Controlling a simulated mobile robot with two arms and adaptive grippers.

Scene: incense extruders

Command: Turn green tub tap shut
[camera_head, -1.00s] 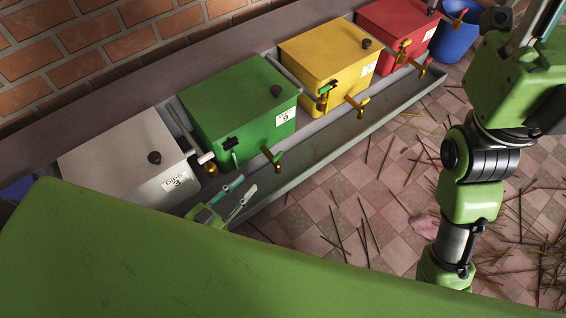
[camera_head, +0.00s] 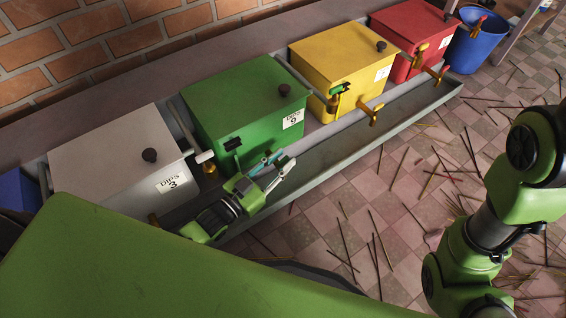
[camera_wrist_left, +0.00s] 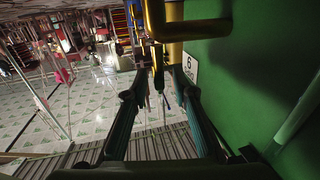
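The green tub (camera_head: 245,105) stands in the row, with a label (camera_head: 293,119) at its front right corner. In the left wrist view its green wall (camera_wrist_left: 250,70) fills the right side. My left gripper (camera_head: 277,168) is in front of the tub and covers the tap in the head view. In the left wrist view the two fingers of the left gripper (camera_wrist_left: 159,88) are spread, with the handle between their tips. Contact cannot be told. My right gripper is out of view.
A white tub (camera_head: 115,150) stands left, a yellow tub (camera_head: 340,70) and a red tub (camera_head: 405,35) right, each with taps. A grey trough (camera_head: 350,140) runs in front. A blue bucket (camera_head: 480,35) stands at far right. Sticks litter the tiled floor.

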